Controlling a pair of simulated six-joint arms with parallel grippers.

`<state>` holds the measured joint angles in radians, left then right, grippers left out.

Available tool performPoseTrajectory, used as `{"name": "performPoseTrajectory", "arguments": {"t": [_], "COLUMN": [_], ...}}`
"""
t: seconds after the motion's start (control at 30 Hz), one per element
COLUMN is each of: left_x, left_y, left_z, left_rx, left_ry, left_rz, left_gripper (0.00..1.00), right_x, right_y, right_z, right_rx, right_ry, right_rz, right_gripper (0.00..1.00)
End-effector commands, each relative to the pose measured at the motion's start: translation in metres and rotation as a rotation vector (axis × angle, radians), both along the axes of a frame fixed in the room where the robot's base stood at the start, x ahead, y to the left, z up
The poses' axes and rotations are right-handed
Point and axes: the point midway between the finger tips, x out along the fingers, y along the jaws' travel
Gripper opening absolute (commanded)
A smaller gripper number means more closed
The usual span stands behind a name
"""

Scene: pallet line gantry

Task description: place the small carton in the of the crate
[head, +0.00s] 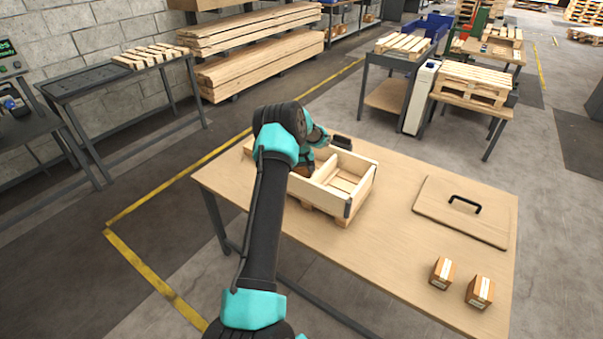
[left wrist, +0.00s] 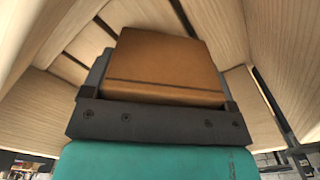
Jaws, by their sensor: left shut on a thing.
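The wooden crate (head: 361,188) stands on the table, open at the top, with a divider inside. My left gripper (head: 308,160) is over the crate's left part in the head view, and my arm hides much of that side. In the left wrist view my left gripper (left wrist: 160,95) is shut on a brown small carton (left wrist: 165,65). Pale wooden walls and slats of the crate (left wrist: 40,110) surround the carton. Whether the carton touches the crate floor I cannot tell. My right gripper is not in view.
Two more small cartons, one (head: 442,272) beside the other (head: 480,291), stand at the table's front right. A flat wooden lid (head: 435,207) with a black handle lies right of the crate. The table (head: 375,255) is clear between crate and cartons.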

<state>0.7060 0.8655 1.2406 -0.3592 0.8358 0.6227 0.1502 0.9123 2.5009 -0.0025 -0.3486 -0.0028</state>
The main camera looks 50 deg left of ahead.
Motion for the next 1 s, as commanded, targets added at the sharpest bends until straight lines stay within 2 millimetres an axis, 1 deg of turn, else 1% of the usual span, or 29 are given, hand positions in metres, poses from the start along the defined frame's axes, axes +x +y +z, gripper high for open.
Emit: {"name": "performPoseTrajectory", "arguments": {"t": [0.03,0.1,0.5,0.53,0.73,1.0], "left_x": [0.0,0.0,0.0,0.0,0.0,0.0], "left_y": [0.0,0.0,0.0,0.0,0.0,0.0], "left_z": [-0.006,-0.012,-0.016,-0.016,-0.016,-0.015], "left_rx": [0.0,0.001,0.002,0.001,0.001,0.001], "left_ry": [0.0,0.0,-0.001,0.0,0.0,0.0], "left_rz": [0.0,0.0,0.0,0.0,0.0,0.0], "left_gripper": [0.47,0.47,0.47,0.81,1.0,1.0], "right_x": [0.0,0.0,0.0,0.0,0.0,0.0], "right_y": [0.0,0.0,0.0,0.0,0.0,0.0], "right_z": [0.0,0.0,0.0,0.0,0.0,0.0], "right_rx": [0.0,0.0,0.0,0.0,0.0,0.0], "right_ry": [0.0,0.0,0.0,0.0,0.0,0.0], "right_rz": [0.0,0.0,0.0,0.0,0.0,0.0], "right_gripper": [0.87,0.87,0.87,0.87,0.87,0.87]}}
